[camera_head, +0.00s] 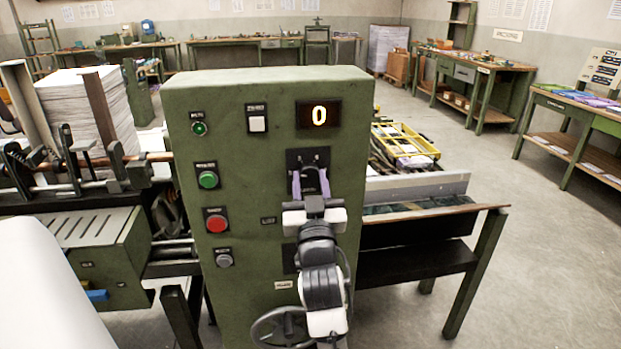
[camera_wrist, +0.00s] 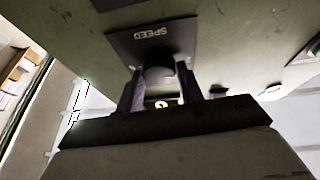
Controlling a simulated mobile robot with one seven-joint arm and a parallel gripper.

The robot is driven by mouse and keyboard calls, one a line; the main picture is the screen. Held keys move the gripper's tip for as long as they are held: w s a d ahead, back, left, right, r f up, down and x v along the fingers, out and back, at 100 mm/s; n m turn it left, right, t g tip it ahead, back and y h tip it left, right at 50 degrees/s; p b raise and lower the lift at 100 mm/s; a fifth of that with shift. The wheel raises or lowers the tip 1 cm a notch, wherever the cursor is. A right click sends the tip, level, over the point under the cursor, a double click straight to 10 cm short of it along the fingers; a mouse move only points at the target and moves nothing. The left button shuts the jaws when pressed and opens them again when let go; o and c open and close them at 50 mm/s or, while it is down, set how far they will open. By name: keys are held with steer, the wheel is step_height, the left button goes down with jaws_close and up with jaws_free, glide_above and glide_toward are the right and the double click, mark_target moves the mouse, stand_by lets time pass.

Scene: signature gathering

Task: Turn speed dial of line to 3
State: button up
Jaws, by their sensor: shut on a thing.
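The green control cabinet (camera_head: 250,160) of the line stands in the middle of the head view. Its display (camera_head: 318,114) reads 0. The black speed dial plate (camera_head: 294,158) is below the display, and my gripper (camera_head: 311,185) is in front of it, hiding most of the dial. In the wrist view the plate is marked SPEED, and the round dial (camera_wrist: 160,75) sits between the two fingers of my gripper (camera_wrist: 159,92). The fingers are shut on the dial. The dial's pointer and scale are not visible.
On the cabinet's left are a green button (camera_head: 208,179), a red button (camera_head: 216,222) and a grey knob (camera_head: 225,259). A handwheel (camera_head: 284,328) is low in front, close to my arm. A paper stack (camera_head: 85,110) stands at left. The floor at right is clear.

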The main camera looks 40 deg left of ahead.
steer(key=m+t+h, duration=0.1)
steer(key=m, duration=0.2)
steer(key=m+h, duration=0.2)
steer(key=m, duration=0.1)
steer(key=shift+s+a+t, duration=0.15)
steer(key=shift+s+t, duration=0.05)
steer(key=shift+t, duration=0.2)
steer(key=m+h, duration=0.1)
steer(key=m, duration=0.2)
steer(key=m+h+b, duration=0.1)
steer(key=m, duration=0.3)
steer(key=shift+r+h, duration=0.2)
steer(key=shift+h, duration=0.4)
steer(key=o, duration=1)
steer(key=b+v, duration=1.3)
steer(key=b, duration=0.4)
steer(key=shift+s+d+f, duration=0.2)
steer(key=shift+s, duration=0.1)
